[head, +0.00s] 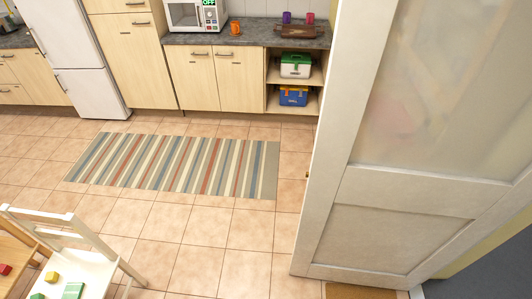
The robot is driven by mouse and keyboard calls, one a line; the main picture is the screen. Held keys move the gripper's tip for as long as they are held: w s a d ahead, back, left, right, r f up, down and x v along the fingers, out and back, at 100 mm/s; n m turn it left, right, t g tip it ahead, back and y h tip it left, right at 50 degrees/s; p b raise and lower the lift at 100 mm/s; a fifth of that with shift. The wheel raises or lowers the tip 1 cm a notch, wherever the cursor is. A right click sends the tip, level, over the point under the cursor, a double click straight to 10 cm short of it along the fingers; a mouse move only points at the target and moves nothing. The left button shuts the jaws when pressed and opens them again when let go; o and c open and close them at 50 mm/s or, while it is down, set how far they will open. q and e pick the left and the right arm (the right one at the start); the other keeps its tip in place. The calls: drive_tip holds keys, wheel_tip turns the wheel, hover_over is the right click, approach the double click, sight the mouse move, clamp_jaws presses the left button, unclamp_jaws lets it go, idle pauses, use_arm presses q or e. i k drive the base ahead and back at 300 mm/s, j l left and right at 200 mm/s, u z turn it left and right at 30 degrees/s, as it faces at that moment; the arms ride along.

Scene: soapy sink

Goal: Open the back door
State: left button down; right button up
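A white door (395,235) with a frosted glass upper panel (450,80) fills the right side of the head view. I cannot tell whether it is the back door. Its narrow left edge faces the kitchen, and a small brass-coloured spot shows on that edge. The door appears to stand at an angle into the room, but its frame and hinges are not clearly visible. No handle can be made out. Neither of my grippers is in view.
A striped rug (175,165) lies on the open tiled floor. A white chair (75,260) stands at the lower left. Cabinets (205,80) and a fridge (75,55) line the back. A brown mat (360,292) lies at the door's foot.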

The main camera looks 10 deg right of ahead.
sight(422, 149)
drive_tip(key=i+j+u, duration=0.2)
drive_tip(key=i+u, duration=0.5)
drive_tip(key=i+j+z, duration=0.1)
drive_tip(key=i+z, duration=0.3)
drive_tip(key=i+j+z, duration=0.4)
drive_tip(key=i+z, duration=0.15)
drive_tip(key=z, duration=0.3)
drive_tip(key=i+j+z, duration=0.1)
drive_tip(key=z, duration=0.35)
drive_tip(key=i+j+z, duration=0.1)
drive_tip(key=z, duration=0.35)
drive_tip(key=i+j+z, duration=0.1)
drive_tip(key=z, duration=0.35)
drive_tip(key=j+z, duration=0.2)
drive_tip(key=z, duration=0.25)
drive_tip(key=i, duration=0.05)
